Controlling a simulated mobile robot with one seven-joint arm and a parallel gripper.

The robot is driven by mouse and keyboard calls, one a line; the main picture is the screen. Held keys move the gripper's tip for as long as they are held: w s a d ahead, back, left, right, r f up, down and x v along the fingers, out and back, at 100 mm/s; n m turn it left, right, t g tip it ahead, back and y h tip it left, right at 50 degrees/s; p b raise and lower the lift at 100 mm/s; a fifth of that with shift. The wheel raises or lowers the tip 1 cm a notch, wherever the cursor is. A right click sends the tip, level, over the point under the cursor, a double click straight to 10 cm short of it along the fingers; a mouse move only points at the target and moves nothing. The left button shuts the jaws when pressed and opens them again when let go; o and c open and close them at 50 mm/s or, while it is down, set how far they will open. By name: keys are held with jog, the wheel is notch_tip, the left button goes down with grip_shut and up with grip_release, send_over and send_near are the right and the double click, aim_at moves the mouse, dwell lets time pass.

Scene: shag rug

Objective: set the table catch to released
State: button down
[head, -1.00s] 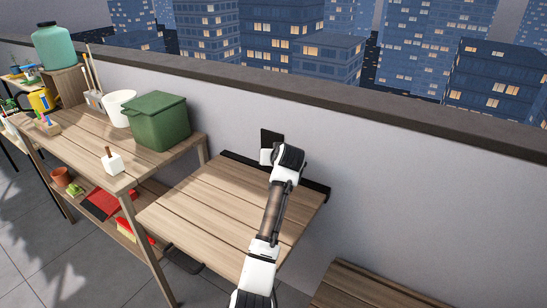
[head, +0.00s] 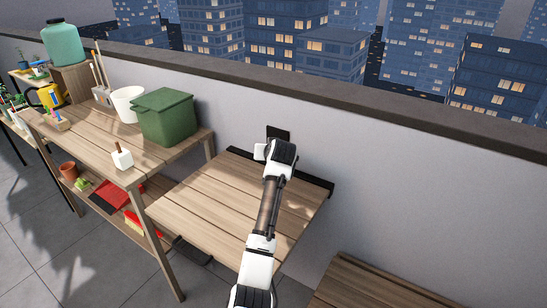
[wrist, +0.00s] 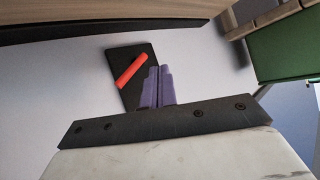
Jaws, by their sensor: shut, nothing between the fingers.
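The table catch shows in the wrist view as a dark plate (wrist: 121,62) on the pale wall with a red lever (wrist: 131,71) lying slantwise across it. My gripper (wrist: 160,70) has its purple fingers shut together and empty, in front of the plate and just right of the lever in the picture. I cannot tell whether they touch the lever. In the head view the plate (head: 279,131) is on the wall above the slatted table (head: 215,195), partly behind my arm. The lever and fingertips are hidden there. The table is level, its back edge at a black wall rail (head: 316,186).
A workbench (head: 85,140) stands left of the table with a green bin (head: 166,118), a white pot (head: 128,104) and a white block with a handle (head: 122,157). A slatted wooden surface (head: 365,285) is at the lower right. The wall between is bare.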

jog(key=s+f+b+v, duration=0.1)
jog(key=b+v, duration=0.1)
jog(key=v, duration=0.8)
jog(key=shift+d, duration=0.2)
jog(key=shift+f, duration=0.1)
